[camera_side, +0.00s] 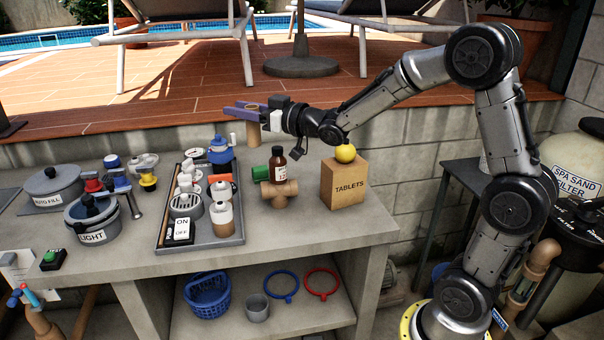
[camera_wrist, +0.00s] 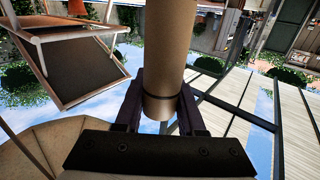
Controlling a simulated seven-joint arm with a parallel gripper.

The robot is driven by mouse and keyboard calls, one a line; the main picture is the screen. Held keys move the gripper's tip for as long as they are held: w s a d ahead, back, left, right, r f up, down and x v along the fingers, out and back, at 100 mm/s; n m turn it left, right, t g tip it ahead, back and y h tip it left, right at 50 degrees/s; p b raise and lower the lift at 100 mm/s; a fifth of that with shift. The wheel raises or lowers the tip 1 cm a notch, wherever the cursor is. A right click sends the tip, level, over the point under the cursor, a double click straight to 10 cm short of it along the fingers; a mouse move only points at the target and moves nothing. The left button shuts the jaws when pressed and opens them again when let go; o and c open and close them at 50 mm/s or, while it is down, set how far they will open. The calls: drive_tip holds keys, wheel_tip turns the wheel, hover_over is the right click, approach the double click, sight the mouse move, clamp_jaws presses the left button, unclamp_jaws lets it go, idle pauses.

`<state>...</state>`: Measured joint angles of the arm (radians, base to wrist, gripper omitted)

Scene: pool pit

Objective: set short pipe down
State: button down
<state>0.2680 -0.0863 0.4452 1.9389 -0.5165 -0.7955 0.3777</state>
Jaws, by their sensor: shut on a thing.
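My gripper (camera_side: 243,109) is at the back of the bench in the side view, its purple fingers pointing left. It is shut on the short pipe (camera_side: 253,135), a tan tube that hangs upright below the fingers. In the wrist view the short pipe (camera_wrist: 166,50) runs up the middle of the picture between the two dark fingers (camera_wrist: 160,112), with a dark ring around it near the fingers. The pipe's lower end is over the back of the bench. I cannot tell whether it touches the bench top.
On the grey bench (camera_side: 300,225), a blue-topped valve (camera_side: 220,152) stands left of the pipe. A brown bottle (camera_side: 278,166) and tan pipe tee (camera_side: 277,193) stand in front. The tablets box (camera_side: 343,184) with a yellow ball (camera_side: 345,153) on top is to the right. A tray (camera_side: 203,240) holds several fittings.

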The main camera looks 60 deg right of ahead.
drive_tip(key=w+d+n+y, duration=0.15)
drive_tip(key=w+d, duration=0.45)
drive_tip(key=d, duration=0.6)
drive_tip(key=d+f, duration=0.3)
drive_tip(key=d, duration=0.5)
drive_tip(key=d+f, duration=0.3)
drive_tip(key=d, duration=0.6)
wheel_tip(320, 180, down, 15)
drive_tip(key=y, duration=0.1)
drive_tip(key=shift+a+r+g, duration=0.2)
drive_tip(key=shift+a+g, duration=0.1)
drive_tip(key=shift+f, duration=0.6)
drive_tip(key=c, duration=0.5)
unclamp_jaws()
